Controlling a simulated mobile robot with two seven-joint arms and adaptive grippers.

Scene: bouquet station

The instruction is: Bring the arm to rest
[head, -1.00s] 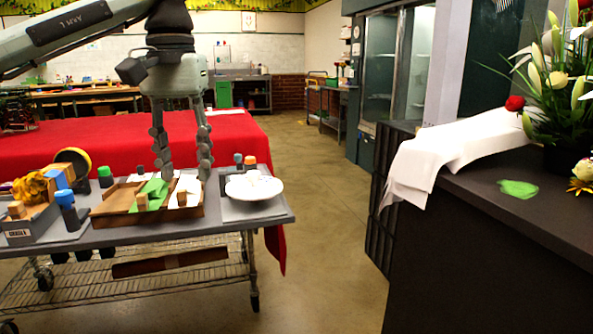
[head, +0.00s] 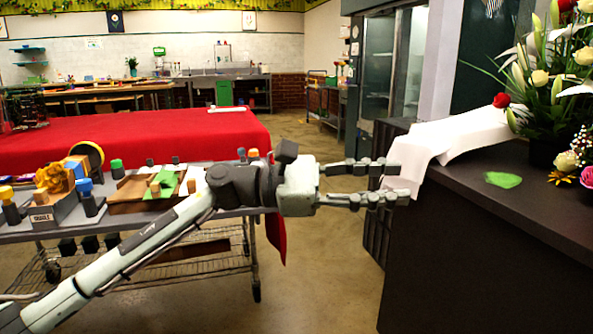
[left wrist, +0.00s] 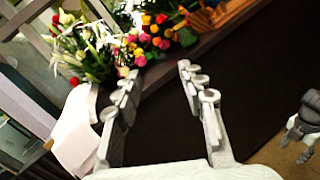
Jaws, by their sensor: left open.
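My left gripper (head: 398,182) is open and empty in the head view. Its arm reaches across the front of the trolley, and its fingers point right toward the dark counter. The fingertips overlap the hanging end of the white cloth (head: 470,133) in the picture; I cannot tell if they touch. In the left wrist view the fingers (left wrist: 157,70) stand apart with nothing between them. What looks like my right gripper (left wrist: 304,125) shows at the right edge of that view; its jaw state is unclear.
The dark counter (head: 490,235) holds flowers (head: 560,100) and a green patch (head: 503,179). The trolley (head: 225,215) carries a wooden tray (head: 132,190), a grey bin (head: 60,212) and several bottles. A red-covered table (head: 150,138) stands behind. Open floor (head: 325,285) lies between trolley and counter.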

